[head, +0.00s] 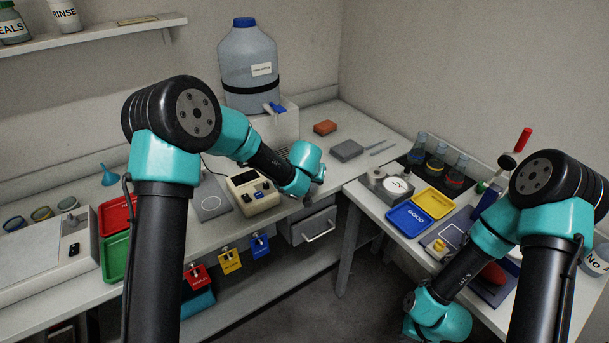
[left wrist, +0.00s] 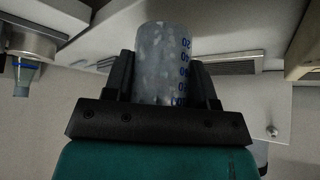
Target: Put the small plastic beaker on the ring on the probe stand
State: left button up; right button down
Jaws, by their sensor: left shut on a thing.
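The small plastic beaker (left wrist: 162,62) is translucent and cloudy with blue graduation marks. It sits between the two black fingers of my left gripper (left wrist: 163,84), which is shut on it. In the head view my left arm reaches over the bench near the cream device, and its wrist hides the fingers and the beaker. My right gripper (head: 438,318) is low at the front of the right bench; its fingers are hidden, so I cannot tell their state. I cannot make out the probe stand or its ring for sure.
A cream device (head: 254,191) stands beside my left wrist. A large jug (head: 248,75) is behind it. Blue (head: 410,217) and yellow (head: 433,202) trays, several flasks and a red-handled tool (head: 523,139) crowd the right bench. A gap separates the benches.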

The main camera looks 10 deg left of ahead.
pick_arm(q)
jog(key=s+d+r+m+h, duration=0.1)
jog(key=s+d+r+m, duration=0.1)
jog(key=s+d, duration=0.8)
jog(key=s, duration=0.3)
jog(key=shift+s+r, duration=0.25)
jog(key=shift+r, duration=0.15)
jog(key=shift+a, duration=0.2)
